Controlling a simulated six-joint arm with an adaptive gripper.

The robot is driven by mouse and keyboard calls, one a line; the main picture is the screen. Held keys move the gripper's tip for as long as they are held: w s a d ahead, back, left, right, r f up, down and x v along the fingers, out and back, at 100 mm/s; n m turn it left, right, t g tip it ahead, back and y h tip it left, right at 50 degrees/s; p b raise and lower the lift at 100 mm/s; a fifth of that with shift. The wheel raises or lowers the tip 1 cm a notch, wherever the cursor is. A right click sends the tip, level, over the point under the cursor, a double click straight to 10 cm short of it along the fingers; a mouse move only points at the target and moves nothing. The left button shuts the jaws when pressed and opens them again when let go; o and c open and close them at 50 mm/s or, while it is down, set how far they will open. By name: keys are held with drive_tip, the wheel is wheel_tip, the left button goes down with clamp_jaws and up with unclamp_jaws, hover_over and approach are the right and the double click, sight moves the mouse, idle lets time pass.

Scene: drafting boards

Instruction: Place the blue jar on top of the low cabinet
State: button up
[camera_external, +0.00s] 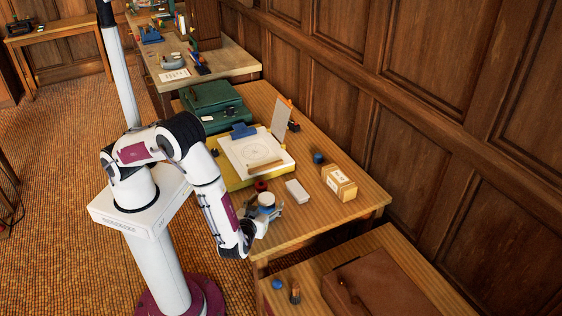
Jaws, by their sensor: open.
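A small dark blue jar-like thing (318,157) stands on the wooden table (350,180), left of a cardboard box. A second small blue round thing (277,285) sits on the low cabinet (395,243) at the lower right. My gripper (267,217) is open, low over the table's near left edge. A pale-topped round thing with blue below it (266,199) is right at the fingers; I cannot tell whether they touch it. The fingers are small and partly hidden by the wrist.
A box (340,182), a white block (297,191) and a dark red round thing (261,185) are nearby. A drawing board (270,141) and green case (214,103) lie behind.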

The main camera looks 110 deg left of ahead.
drive_tip(key=shift+a+f, duration=0.15)
drive_tip(key=shift+a, duration=0.25)
drive_tip(key=c, duration=1.6)
drive_tip(key=shift+c, duration=0.2)
drive_tip(key=shift+r, duration=5.05)
